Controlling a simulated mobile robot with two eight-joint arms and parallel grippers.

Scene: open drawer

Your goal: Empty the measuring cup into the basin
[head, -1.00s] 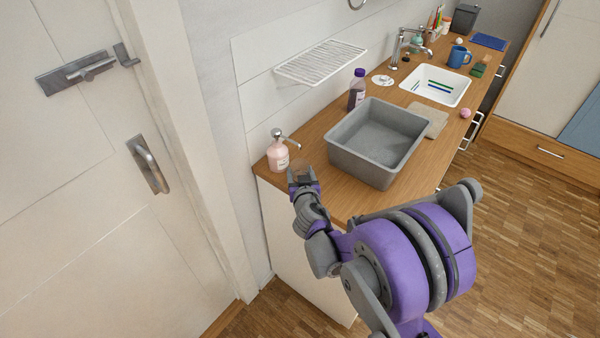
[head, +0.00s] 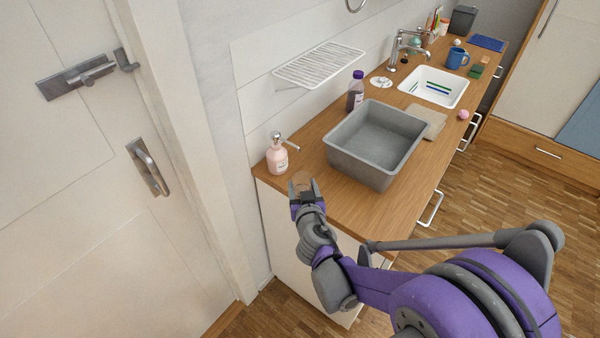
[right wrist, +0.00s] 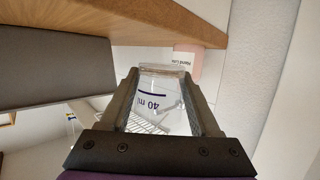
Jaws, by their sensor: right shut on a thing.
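The clear measuring cup (right wrist: 160,103) shows in the right wrist view between the fingers of my right gripper (right wrist: 165,108), with a dark blue "40 ml" mark on its wall. My right gripper (head: 304,188) is shut on it near the counter's front left end in the head view. There the see-through cup (head: 301,179) is small and hard to make out, and I cannot tell its contents. The grey rectangular basin (head: 358,168) stands on the counter to the right of the gripper, apart from it. My left gripper is not in view.
A pink soap bottle (head: 277,157) stands just behind and left of the gripper. A purple-capped bottle (head: 356,91) stands behind the basin. A wire rack (head: 319,65) is on the wall above. A white sink (head: 434,87) lies farther along the wooden counter (head: 330,196).

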